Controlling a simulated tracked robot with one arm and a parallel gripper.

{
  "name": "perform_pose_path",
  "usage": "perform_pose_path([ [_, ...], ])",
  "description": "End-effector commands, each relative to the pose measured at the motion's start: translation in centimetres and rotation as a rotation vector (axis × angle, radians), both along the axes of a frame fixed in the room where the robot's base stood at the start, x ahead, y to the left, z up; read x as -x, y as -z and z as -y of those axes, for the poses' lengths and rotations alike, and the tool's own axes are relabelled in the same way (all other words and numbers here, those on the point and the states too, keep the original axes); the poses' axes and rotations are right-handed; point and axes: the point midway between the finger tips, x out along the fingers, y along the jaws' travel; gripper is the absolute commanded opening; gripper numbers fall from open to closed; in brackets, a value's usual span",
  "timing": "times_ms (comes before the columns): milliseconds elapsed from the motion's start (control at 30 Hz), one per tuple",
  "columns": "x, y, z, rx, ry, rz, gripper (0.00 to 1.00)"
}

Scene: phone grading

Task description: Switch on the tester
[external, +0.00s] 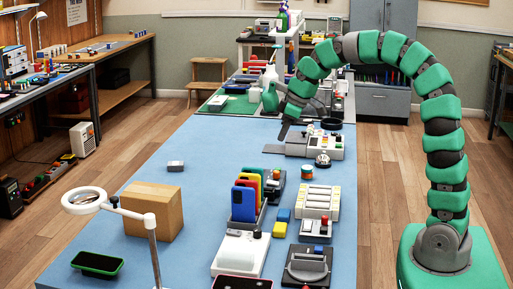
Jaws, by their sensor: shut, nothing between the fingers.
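My gripper (282,137) is shut and empty, pointing down at the end of my green arm. It is at the left end of a pale grey device (295,150) with small knobs and buttons, towards the far part of the blue table. I cannot tell whether the fingertips touch the device. This device may be the tester, but no label is readable and its switch is too small to make out.
A rack of coloured phones (244,204), a cardboard box (154,211), a magnifier on a stand (84,200) and a green-edged phone (97,263) are on the blue table (215,150). A silver bell (322,160) stands close to the grey device. The table's far left is mostly clear.

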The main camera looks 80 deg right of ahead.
Motion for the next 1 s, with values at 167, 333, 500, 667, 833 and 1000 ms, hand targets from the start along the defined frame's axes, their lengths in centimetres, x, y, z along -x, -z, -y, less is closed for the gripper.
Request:
perform_pose_path([
  [167,0.4,1.0,0.5,-0.009,-0.002,-0.017,0.0],
  [333,0.4,0.9,0.5,-0.008,-0.002,-0.017,0.0],
  [500,0.4,1.0,0.5,-0.008,-0.002,-0.017,0.0],
  [667,0.1,1.8,0.5,-0.008,-0.002,-0.017,0.0],
  [833,-0.5,3.8,0.5,-0.008,-0.002,-0.019,0.0],
  [1000,-1.6,6.6,0.5,-0.008,-0.002,-0.019,0.0],
])
